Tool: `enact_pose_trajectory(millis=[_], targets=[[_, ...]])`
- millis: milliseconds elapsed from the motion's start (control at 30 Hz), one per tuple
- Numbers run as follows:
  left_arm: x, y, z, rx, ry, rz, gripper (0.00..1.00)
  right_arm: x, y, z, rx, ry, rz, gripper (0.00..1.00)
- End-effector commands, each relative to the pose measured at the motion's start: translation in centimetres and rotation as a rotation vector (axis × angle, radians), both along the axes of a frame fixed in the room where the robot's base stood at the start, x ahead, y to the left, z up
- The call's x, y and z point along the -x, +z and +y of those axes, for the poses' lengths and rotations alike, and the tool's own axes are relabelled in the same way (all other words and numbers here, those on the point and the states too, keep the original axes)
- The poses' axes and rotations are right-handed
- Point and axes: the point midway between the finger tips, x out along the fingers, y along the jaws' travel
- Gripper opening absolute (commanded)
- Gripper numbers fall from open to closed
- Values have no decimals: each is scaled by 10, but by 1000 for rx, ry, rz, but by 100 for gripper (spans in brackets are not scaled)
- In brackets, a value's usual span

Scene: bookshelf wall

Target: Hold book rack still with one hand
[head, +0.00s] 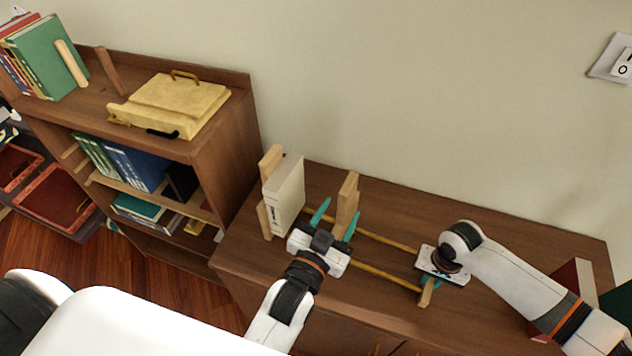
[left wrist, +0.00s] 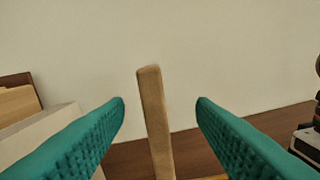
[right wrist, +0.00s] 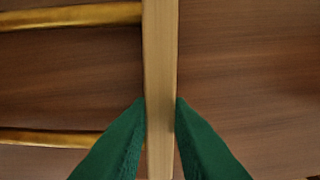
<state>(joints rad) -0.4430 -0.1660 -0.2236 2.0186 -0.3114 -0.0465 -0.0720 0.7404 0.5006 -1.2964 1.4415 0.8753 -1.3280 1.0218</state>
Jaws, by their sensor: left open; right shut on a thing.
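The book rack has wooden uprights and two brass rods (head: 373,271) and stands on the low cabinet top. A cream book (head: 286,194) stands upright against its left end. My left gripper (head: 335,219) is open around the rack's middle wooden upright (head: 347,202); in the left wrist view that upright (left wrist: 155,120) stands between the teal fingers (left wrist: 160,105), with gaps on both sides. My right gripper (head: 432,281) is shut on the rack's right end piece (head: 426,293); in the right wrist view the green fingers (right wrist: 161,105) press both sides of this wooden bar (right wrist: 160,50).
The cabinet top (head: 520,245) is bare behind the rack. A red-and-white book (head: 566,285) stands near my right arm. A taller bookshelf (head: 225,135) at left holds books and a yellow wooden box (head: 175,103). A wall switch (head: 612,60) is at upper right.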

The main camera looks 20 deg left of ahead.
Motion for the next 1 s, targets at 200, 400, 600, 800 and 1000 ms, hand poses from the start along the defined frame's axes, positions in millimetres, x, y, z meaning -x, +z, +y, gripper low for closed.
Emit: enact_pose_trajectory(millis=[200,400,600,800,1000], targets=[[-1,0,1,-4,1,-3,51,0,0,0,-1,1,1,0],[-1,0,2,-6,1,-3,51,0,0,0,0,1,1,0],[-1,0,2,-6,1,-3,51,0,0,0,0,1,1,43],[-1,0,2,-7,1,-3,51,0,0,0,0,1,1,43],[-1,1,2,-7,1,-3,51,0,10,0,-2,1,-1,43]])
